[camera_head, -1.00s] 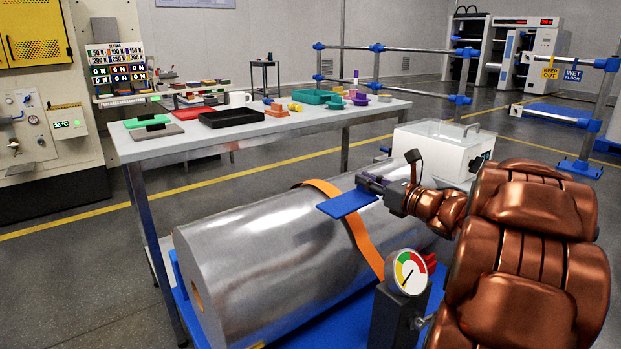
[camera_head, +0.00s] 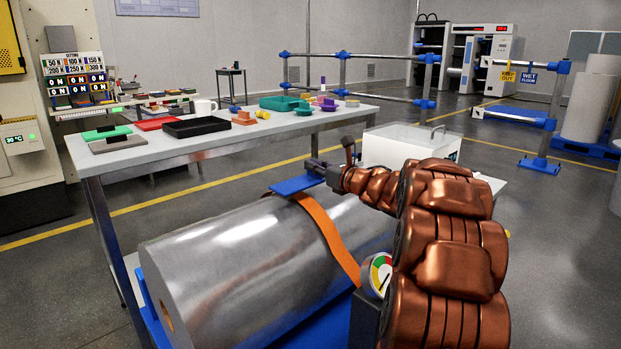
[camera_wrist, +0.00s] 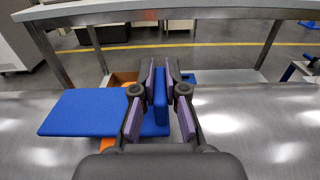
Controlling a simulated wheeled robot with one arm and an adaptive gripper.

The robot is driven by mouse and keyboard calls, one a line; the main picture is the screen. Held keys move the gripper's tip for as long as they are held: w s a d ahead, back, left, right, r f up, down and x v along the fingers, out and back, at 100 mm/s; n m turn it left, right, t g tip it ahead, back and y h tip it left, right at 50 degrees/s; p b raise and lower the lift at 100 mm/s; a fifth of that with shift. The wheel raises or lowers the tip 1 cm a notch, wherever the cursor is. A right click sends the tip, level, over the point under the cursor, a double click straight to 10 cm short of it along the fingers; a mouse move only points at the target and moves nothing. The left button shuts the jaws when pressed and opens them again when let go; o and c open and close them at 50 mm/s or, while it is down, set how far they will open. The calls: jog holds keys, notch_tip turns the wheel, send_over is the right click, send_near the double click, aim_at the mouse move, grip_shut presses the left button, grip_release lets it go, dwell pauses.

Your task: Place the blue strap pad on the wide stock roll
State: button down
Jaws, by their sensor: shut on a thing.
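The blue strap pad (camera_head: 297,184) is a flat plate with an upright tab; it also shows in the wrist view (camera_wrist: 90,113). My gripper (camera_head: 322,172) is shut on the tab, with its purple-faced fingers on both sides of it in the wrist view (camera_wrist: 160,92). The wide stock roll (camera_head: 235,255) is a large shiny metal cylinder lying on its side. An orange strap (camera_head: 328,234) runs over it. The pad is level at the roll's upper far edge, by the strap's top end. I cannot tell whether it touches the roll or strap.
A round gauge (camera_head: 377,274) stands in front of the roll, close to my arm. A long workbench (camera_head: 150,152) with trays and small parts stands behind. A white box with a clear lid (camera_head: 408,147) is behind my arm.

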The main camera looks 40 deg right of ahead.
aim_at(312, 175)
jog(key=shift+w+d+f, duration=0.1)
jog(key=shift+w, duration=0.5)
jog(key=shift+w+d+f, duration=0.1)
jog(key=shift+w, duration=0.5)
jog(key=shift+f+b, duration=0.65)
jog(key=shift+f, duration=1.05)
jog(key=shift+f+b, duration=0.2)
jog(key=shift+b, duration=0.1)
jog(key=c, duration=1.2)
grip_release()
jog(key=shift+r, duration=0.1)
jog(key=shift+s+r+p, duration=0.1)
jog(key=shift+r+p, duration=0.1)
jog(key=shift+p, duration=0.25)
jog(key=s, duration=0.4)
jog(key=s+d, duration=0.1)
jog(key=s, duration=0.6)
jog(key=shift+s+d+f+p, duration=0.1)
jog(key=shift+s+d+p, duration=0.2)
jog(key=shift+s+p, duration=0.1)
